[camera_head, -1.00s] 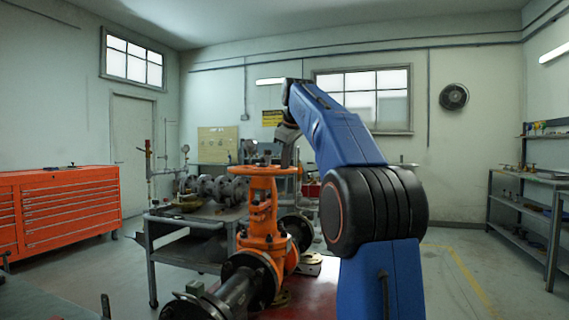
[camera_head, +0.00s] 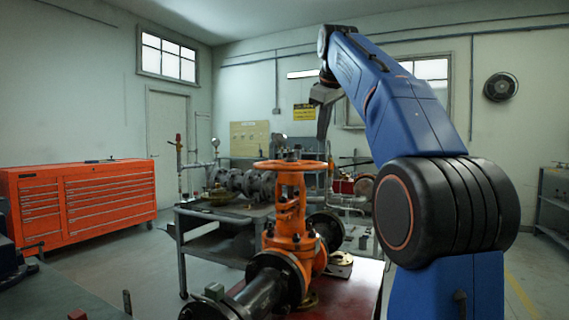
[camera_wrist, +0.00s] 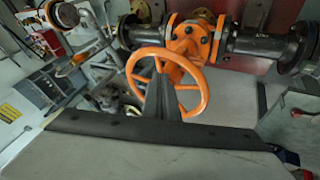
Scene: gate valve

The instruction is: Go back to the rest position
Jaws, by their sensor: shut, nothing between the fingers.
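The orange gate valve (camera_head: 292,222) stands upright on a red surface, with its round orange handwheel (camera_head: 290,166) on top. In the wrist view the handwheel (camera_wrist: 201,88) sits beyond my fingers, with the orange valve body (camera_wrist: 192,38) behind it. My gripper (camera_head: 322,150) is shut and empty. It hangs below my blue arm, close to the right side of the wheel in the head view. In the wrist view its dark fingers (camera_wrist: 161,82) cover part of the wheel's middle. I cannot tell the exact gap to the rim.
Dark flanged pipes (camera_head: 255,292) join the valve at both sides. A grey bench (camera_head: 212,240) with pipe fittings stands behind it. An orange tool cabinet (camera_head: 80,200) is at the left wall. Open floor lies between cabinet and bench.

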